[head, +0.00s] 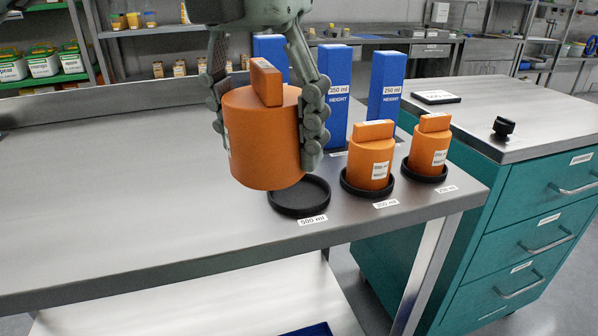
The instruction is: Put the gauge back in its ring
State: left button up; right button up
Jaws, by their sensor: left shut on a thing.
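My left gripper (265,88) comes down from the top and is shut on a large orange gauge (262,145), a cylinder with a flat upright grip on top. The gauge hangs upright above the steel table, up and left of an empty black ring (299,198) with a "500 ml" label in front. The gauge's lower edge overlaps the ring's back left in the picture. Two smaller orange gauges sit in their own black rings to the right: a middle one (369,172) and a smaller one (427,158). My right gripper is not in view.
Blue height blocks (333,90) stand behind the rings, one partly hidden by my gripper. The steel table (110,190) is clear on the left. A teal drawer cabinet (520,230) stands at the right, with a black plate (436,97) and a small black object (503,127) on top.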

pick_arm(q)
jog(key=w+d+f, duration=0.1)
jog(key=w+f, duration=0.1)
jog(key=w, duration=0.1)
jog(key=w+d+f+p, duration=0.1)
jog(key=w+f, duration=0.1)
jog(key=w, duration=0.2)
jog(key=w+f, duration=0.2)
jog(key=w, duration=0.2)
jog(key=shift+d+f, duration=0.3)
jog(key=shift+d, duration=0.1)
jog(key=shift+w+f, duration=0.1)
jog(key=shift+f, duration=0.1)
notch_tip(320, 180, down, 3)
jog(key=shift+f+p, duration=0.1)
jog(key=shift+p, duration=0.25)
jog(key=shift+f, duration=0.3)
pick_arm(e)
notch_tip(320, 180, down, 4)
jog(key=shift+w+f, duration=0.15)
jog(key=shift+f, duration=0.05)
pick_arm(q)
jog(key=shift+f, duration=0.1)
jog(key=o, duration=1.4)
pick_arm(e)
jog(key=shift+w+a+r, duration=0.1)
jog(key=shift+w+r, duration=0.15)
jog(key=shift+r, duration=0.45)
